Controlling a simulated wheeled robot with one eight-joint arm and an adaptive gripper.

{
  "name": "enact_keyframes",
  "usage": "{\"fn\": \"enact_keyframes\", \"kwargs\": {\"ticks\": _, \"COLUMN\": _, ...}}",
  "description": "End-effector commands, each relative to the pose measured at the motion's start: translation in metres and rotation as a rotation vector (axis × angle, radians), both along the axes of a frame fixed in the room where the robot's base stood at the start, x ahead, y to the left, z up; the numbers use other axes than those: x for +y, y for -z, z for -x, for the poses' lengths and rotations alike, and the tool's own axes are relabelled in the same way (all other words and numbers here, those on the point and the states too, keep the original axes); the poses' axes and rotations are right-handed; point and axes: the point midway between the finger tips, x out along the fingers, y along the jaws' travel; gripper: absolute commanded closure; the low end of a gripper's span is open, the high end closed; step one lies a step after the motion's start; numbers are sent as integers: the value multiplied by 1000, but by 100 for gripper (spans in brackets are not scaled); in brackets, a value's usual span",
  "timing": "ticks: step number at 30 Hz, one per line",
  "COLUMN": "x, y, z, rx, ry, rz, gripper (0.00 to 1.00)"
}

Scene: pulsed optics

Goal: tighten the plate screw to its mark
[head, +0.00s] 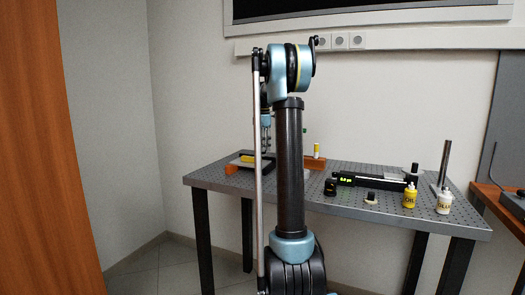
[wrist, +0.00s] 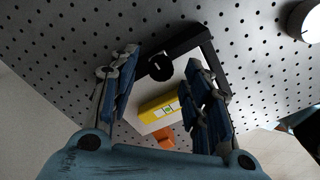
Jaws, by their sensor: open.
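The plate screw appears to be a round black knob (wrist: 160,67) with a short pale line on its top, at the far edge of a pale plate (wrist: 202,47) with black edging. A yellow spirit level (wrist: 160,106) with a green vial lies on the plate, nearer the palm than the knob. My gripper (wrist: 161,64) is open and empty, its blue fingers to either side of the knob and level in the wrist view, without visible contact. In the head view, my gripper (head: 266,140) is partly hidden by my arm, above the table's left part near the level (head: 243,160).
The perforated table (head: 340,207) also holds a black device with a green display (head: 370,181), a yellow oil bottle (head: 410,197), a white bottle (head: 445,203) and a metal post (head: 444,165) at the right. An orange block (head: 315,164) stands right of my arm.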

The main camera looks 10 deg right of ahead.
Motion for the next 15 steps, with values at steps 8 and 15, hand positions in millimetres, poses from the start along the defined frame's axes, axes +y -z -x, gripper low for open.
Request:
{"fn": "enact_keyframes", "kwargs": {"ticks": 8, "x": 0, "y": 14, "z": 0, "rx": 0, "ry": 0, "rz": 0, "gripper": 56}}
{"fn": "enact_keyframes", "kwargs": {"ticks": 15, "x": 0, "y": 14, "z": 0, "rx": 0, "ry": 0, "rz": 0, "gripper": 60}}
